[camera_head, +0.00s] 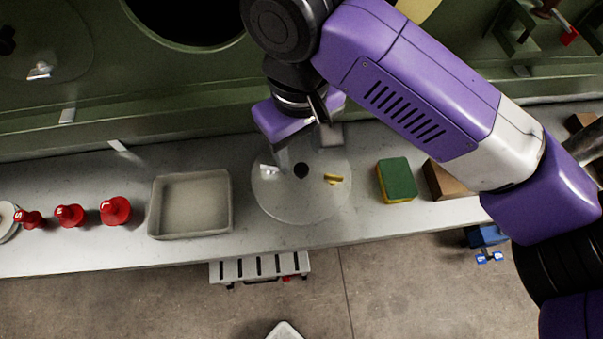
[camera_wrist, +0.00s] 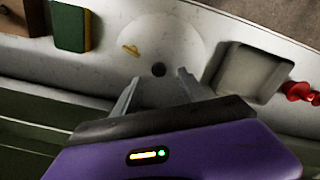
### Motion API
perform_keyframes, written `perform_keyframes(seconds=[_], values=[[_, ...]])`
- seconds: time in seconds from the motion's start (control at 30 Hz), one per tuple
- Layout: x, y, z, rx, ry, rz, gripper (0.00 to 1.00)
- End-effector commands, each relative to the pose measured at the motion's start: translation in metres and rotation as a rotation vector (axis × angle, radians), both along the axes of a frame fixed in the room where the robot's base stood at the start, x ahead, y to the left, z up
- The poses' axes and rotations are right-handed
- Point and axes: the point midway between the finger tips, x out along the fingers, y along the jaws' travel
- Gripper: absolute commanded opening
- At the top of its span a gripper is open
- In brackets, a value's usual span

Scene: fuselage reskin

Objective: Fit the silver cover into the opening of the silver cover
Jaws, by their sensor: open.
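A round silver cover (camera_head: 303,207) lies flat on the pale bench, with a dark round spot near its middle, a yellow handle (camera_head: 334,179) on its right and a small pale piece at its left. The cover also shows in the wrist view (camera_wrist: 165,30), its near part hidden by my fingers. My gripper (camera_head: 305,147) is above the cover's back part, fingers apart and empty; in the wrist view the fingers (camera_wrist: 156,84) spread on either side of the dark spot. A dark round opening (camera_head: 187,12) is in the green wall, cut off by the frame's top.
An empty grey tray (camera_head: 190,234) stands left of the cover, with several red knobs (camera_head: 115,211) beyond it. A green and yellow sponge (camera_head: 396,180) and a brown block (camera_head: 446,182) lie right. A round panel with a silver handle (camera_head: 39,70) is on the wall left.

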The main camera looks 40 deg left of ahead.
Motion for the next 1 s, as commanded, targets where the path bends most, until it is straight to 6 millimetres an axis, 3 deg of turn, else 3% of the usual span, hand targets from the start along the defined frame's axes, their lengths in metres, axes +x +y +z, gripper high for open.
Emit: perform_keyframes(seconds=[0.33, 0.63, 0.9, 1.0], values=[[0.002, -0.001, -0.044, 0.000, 0.002, -0.001, 0.50], [0.002, 0.000, -0.048, 0.003, 0.001, 0.000, 0.50], [0.002, 0.000, -0.048, 0.003, 0.001, 0.000, 0.00], [0.002, 0.000, -0.048, 0.003, 0.000, 0.000, 0.00]])
